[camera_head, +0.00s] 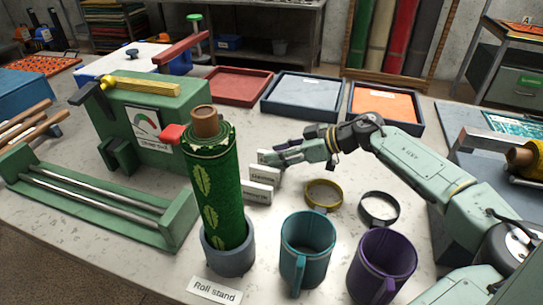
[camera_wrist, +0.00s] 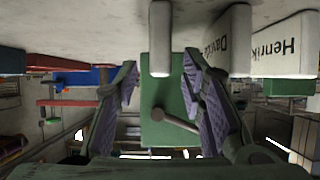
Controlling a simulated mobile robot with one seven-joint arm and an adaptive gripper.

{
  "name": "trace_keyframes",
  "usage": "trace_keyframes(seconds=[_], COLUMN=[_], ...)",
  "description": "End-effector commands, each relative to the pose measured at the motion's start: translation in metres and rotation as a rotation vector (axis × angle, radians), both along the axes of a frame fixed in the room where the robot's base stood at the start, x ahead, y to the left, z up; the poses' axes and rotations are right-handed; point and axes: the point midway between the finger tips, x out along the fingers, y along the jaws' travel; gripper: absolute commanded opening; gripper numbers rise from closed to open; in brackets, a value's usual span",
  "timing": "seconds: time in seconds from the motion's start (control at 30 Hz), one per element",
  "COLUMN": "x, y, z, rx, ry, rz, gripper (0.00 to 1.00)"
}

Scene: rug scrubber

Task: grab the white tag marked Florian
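Several white tags stand in a row beside the green roll. In the head view, the farthest tag (camera_head: 264,156) is partly hidden by my gripper (camera_head: 279,156); its name is not readable. In the wrist view, which is upside down, a narrow white tag (camera_wrist: 160,35) is seen edge-on between my open fingers (camera_wrist: 160,68), with no name visible. Beside it are a tag reading Davide (camera_wrist: 232,42) and a tag reading Henrik (camera_wrist: 284,47). I cannot read Florian on any tag. I cannot tell whether the fingers touch the narrow tag.
The green roll (camera_head: 222,190) stands in a grey holder (camera_head: 229,250) left of the tags. A yellow ring (camera_head: 324,194), teal mug (camera_head: 308,245) and purple mug (camera_head: 382,265) are nearer the front. Trays (camera_head: 304,93) lie behind. Some bare table lies around the tags.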

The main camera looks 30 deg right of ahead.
Motion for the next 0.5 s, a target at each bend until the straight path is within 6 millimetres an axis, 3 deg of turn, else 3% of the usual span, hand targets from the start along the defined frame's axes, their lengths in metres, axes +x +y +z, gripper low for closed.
trace_keyframes(seconds=[0.23,0.5], x=[0.0017,0.0016], y=[0.0015,0.0013], z=[-0.0016,-0.0013], rx=[-0.001,-0.001], ry=[-0.001,-0.001], rz=[0.000,0.000], gripper=[0.37,0.19])
